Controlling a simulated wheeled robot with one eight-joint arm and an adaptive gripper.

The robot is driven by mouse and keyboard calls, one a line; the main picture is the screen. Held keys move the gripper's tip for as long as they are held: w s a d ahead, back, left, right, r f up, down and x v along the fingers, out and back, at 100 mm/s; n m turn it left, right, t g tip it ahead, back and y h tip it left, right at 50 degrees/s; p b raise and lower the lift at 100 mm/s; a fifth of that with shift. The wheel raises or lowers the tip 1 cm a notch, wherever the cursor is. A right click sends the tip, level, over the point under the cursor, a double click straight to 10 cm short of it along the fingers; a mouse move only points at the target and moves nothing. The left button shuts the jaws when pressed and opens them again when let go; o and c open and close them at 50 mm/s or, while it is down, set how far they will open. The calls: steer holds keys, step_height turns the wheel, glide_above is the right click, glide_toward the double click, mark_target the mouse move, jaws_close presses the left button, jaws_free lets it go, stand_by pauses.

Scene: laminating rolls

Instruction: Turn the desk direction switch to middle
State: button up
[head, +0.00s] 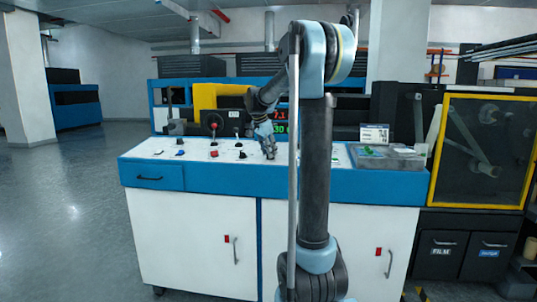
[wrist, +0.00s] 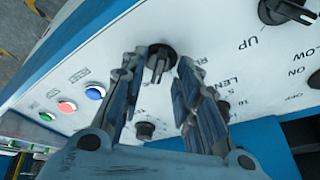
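The desk's sloped white panel carries several switches. In the wrist view a black rotary knob (wrist: 161,57) with a pale pointer line sits between the two fingertips of my gripper (wrist: 160,72). The lettering beside it is partly hidden, with an "R" showing, so I cannot fully read whether it is the direction switch. My gripper is open, one finger on each side of the knob, and contact cannot be told. In the head view my gripper (head: 268,152) points down over the panel, and the knob under it is hidden.
A grey tray (head: 388,157) lies at the desk's right. Open floor (head: 60,200) lies left.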

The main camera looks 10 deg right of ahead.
steer(key=shift+w+d+f, duration=0.1)
steer(key=shift+d+f, duration=0.05)
steer(key=shift+f, duration=0.25)
jaws_close()
steer(key=shift+n+t+y, duration=0.4)
steer(key=shift+n+t, duration=0.1)
steer(key=shift+n, duration=1.7)
steer(key=shift+n+t+y, duration=0.4)
steer(key=shift+n+y, duration=0.1)
steer(key=shift+n, duration=1.8)
